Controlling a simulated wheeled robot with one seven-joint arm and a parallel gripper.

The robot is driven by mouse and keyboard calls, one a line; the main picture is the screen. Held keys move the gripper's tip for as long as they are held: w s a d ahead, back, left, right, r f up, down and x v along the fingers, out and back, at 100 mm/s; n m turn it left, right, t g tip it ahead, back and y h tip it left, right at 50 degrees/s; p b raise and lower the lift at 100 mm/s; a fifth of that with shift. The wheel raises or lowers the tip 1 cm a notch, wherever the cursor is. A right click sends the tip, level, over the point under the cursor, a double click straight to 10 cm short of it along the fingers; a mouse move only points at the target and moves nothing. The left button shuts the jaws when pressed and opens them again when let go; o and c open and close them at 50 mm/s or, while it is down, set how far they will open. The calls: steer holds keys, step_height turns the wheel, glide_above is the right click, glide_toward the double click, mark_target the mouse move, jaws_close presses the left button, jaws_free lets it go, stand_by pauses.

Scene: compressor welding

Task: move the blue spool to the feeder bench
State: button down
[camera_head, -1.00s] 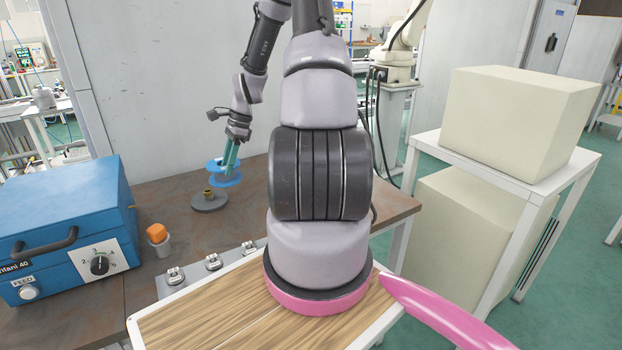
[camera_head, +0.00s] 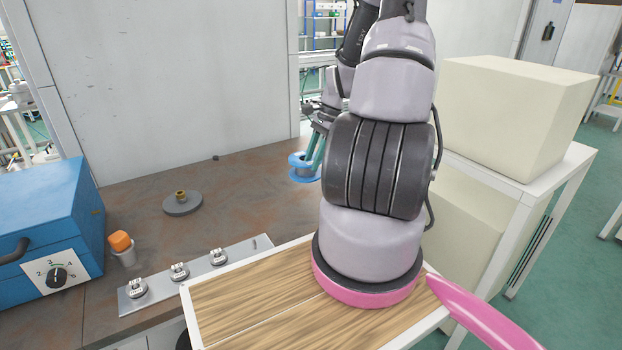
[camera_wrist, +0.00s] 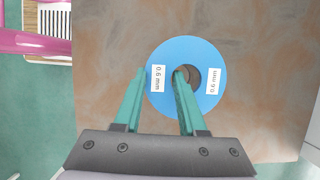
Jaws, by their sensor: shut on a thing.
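The blue spool (camera_head: 301,174) is in my gripper (camera_head: 313,160), above the brown bench top, partly hidden by my arm in the head view. In the wrist view the spool (camera_wrist: 208,100) is a flat blue disc with a centre hole and white 0.6 mm labels. My gripper (camera_wrist: 160,74) is shut on its left part, one finger at the hole and the other at the outer edge. The brown bench (camera_head: 255,200) carries a blue box with a dial (camera_head: 40,225) at the left. I cannot tell from labels which bench is the feeder bench.
A grey disc with a brass-coloured post (camera_head: 182,203) stands on the bench, apart from the spool. An orange-topped cup (camera_head: 122,248) and a metal strip with several clamps (camera_head: 195,272) are nearer. Cream boxes on a white rack (camera_head: 520,115) stand at the right.

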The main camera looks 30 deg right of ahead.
steer(key=shift+f, duration=3.3)
steer(key=shift+f, duration=0.15)
steer(key=shift+c, duration=2.4)
jaws_free()
steer(key=v, duration=1.2)
step_height(320, 180, up, 18)
steer(key=n+t+h, duration=0.2)
steer(key=n+h, duration=0.2)
steer(key=n, duration=0.3)
glide_above(313, 176)
steer(key=s+a, duration=0.2)
steer(key=a, duration=0.5)
steer(key=s+a+r+n+t+y, duration=0.1)
steer(key=s+a+r+n+t, duration=0.4)
steer(key=s+a+r, duration=0.4)
steer(key=s+r+n, duration=0.1)
steer(key=s+r, duration=0.2)
steer(key=shift+s+a+n+y, duration=0.2)
steer(key=shift+a+n+y, duration=0.05)
steer(key=shift+n+y, duration=0.15)
